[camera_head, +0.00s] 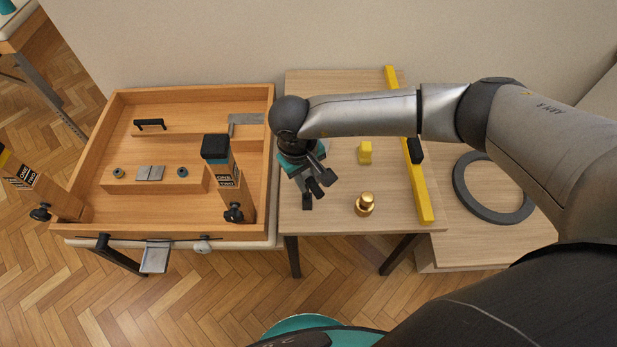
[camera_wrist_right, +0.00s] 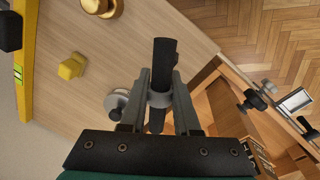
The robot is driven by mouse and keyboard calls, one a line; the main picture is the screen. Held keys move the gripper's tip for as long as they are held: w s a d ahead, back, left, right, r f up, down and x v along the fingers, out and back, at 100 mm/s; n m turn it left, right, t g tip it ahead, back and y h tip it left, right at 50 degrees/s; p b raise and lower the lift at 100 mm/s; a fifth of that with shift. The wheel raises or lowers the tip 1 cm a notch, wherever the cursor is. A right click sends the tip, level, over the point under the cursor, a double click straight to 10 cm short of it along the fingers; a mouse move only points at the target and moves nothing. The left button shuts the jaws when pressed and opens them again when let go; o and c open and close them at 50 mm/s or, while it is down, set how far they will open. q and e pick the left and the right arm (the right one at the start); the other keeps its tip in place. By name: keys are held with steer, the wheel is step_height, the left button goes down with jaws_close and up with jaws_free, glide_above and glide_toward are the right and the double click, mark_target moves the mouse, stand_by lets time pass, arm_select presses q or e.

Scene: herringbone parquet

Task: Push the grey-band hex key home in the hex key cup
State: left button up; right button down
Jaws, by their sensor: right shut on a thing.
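My right gripper (camera_head: 313,190) is over the left part of the small wooden table (camera_head: 340,90). It also shows in the right wrist view (camera_wrist_right: 162,92), with its fingers shut on the grey-band hex key (camera_wrist_right: 161,72), a dark rod with a light grey band between the fingertips. A round silver-grey thing with a dark knob (camera_wrist_right: 116,103), perhaps the hex key cup, shows beside and partly behind one finger. I cannot tell whether the key's lower end is in a cup. In the head view the gripper hides most of this. My left gripper is not in view.
On the table stand a brass weight (camera_head: 365,204) and a yellow block (camera_head: 365,152). A yellow bar (camera_head: 421,200) lies along the right side. A walled wooden workbench (camera_head: 110,125) with upright posts stands left. A grey ring (camera_head: 460,190) lies right on a lower surface.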

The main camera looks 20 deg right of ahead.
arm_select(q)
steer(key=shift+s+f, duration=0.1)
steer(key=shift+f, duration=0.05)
arm_select(e)
steer(key=shift+d+f, duration=0.1)
steer(key=shift+f, duration=0.15)
steer(key=c, duration=0.6)
jaws_free()
steer(key=shift+f, duration=0.1)
steer(key=shift+o, duration=0.2)
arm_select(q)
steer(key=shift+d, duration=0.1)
